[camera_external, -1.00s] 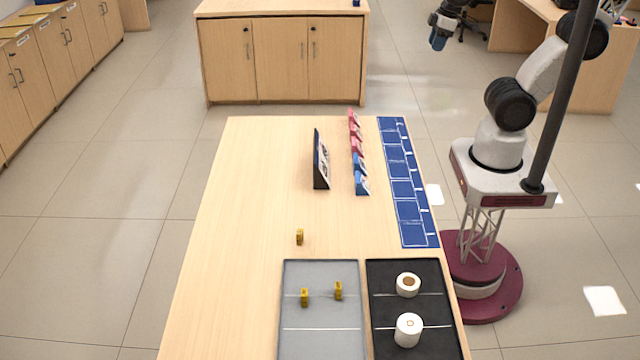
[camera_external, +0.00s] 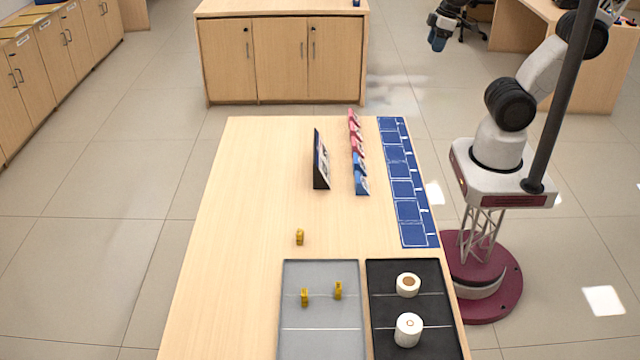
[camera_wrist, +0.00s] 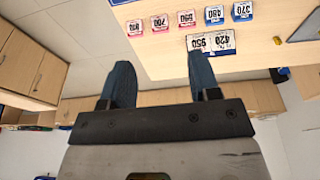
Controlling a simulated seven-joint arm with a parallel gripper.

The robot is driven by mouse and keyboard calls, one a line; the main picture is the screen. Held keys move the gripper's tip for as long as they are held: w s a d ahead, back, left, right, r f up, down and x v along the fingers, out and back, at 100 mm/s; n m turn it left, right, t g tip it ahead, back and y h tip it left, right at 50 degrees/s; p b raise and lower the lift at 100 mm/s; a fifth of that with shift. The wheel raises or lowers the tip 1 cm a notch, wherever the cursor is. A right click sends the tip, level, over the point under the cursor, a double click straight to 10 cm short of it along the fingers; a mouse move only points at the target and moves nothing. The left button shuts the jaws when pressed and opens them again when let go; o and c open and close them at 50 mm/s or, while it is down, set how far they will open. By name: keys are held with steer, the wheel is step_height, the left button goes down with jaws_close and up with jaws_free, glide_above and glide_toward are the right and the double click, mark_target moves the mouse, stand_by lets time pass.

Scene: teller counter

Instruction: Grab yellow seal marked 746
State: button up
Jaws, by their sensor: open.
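Three small yellow seals show in the external view. One yellow seal (camera_external: 299,237) stands alone on the bare wood of the table. Two more, the left tray seal (camera_external: 304,297) and the right tray seal (camera_external: 338,290), stand on the grey tray (camera_external: 308,345). I cannot read a number on any of them. A tiny yellow spot (camera_wrist: 277,40) on the tabletop in the wrist view looks like the lone seal. My gripper (camera_external: 438,42) hangs beyond the table's far right corner, well away from the seals. Its blue fingers (camera_wrist: 162,72) are apart with nothing between them.
A black tray (camera_external: 380,348) with two white rolls (camera_external: 408,330) lies right of the grey tray. A dark upright board (camera_external: 320,160), a row of red and blue number cards (camera_external: 357,150) and a blue mat (camera_external: 408,190) occupy the far half. The table's left side is clear.

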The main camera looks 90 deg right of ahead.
steer(key=w+a+f+n+h, duration=0.2)
steer(key=w+n, duration=0.3)
steer(key=w, duration=0.4)
steer(key=w+a+f+n+h, duration=0.1)
steer(key=w+a+n+h, duration=0.25)
steer(key=w, duration=0.55)
steer(key=n+t, duration=0.9)
steer(key=n, duration=1.1)
glide_above(302, 232)
steer(key=s+d, duration=0.4)
steer(key=d, duration=0.5)
step_height(302, 232, down, 22)
steer(key=a+f+n, duration=0.1)
steer(key=a+f, duration=0.1)
steer(key=a, duration=0.1)
steer(key=a+f+n+t+y, duration=0.1)
steer(key=a+f+n, duration=0.1)
steer(key=a+f, duration=0.1)
steer(key=a+f+n+y, duration=0.1)
steer(key=a+f, duration=0.1)
steer(key=a, duration=0.2)
steer(key=shift+s+a+f+n+t+y, duration=0.2)
steer(key=shift+s+f+n+t+y, duration=0.05)
steer(key=shift+s+n+t, duration=0.1)
steer(key=shift+x, duration=1.3)
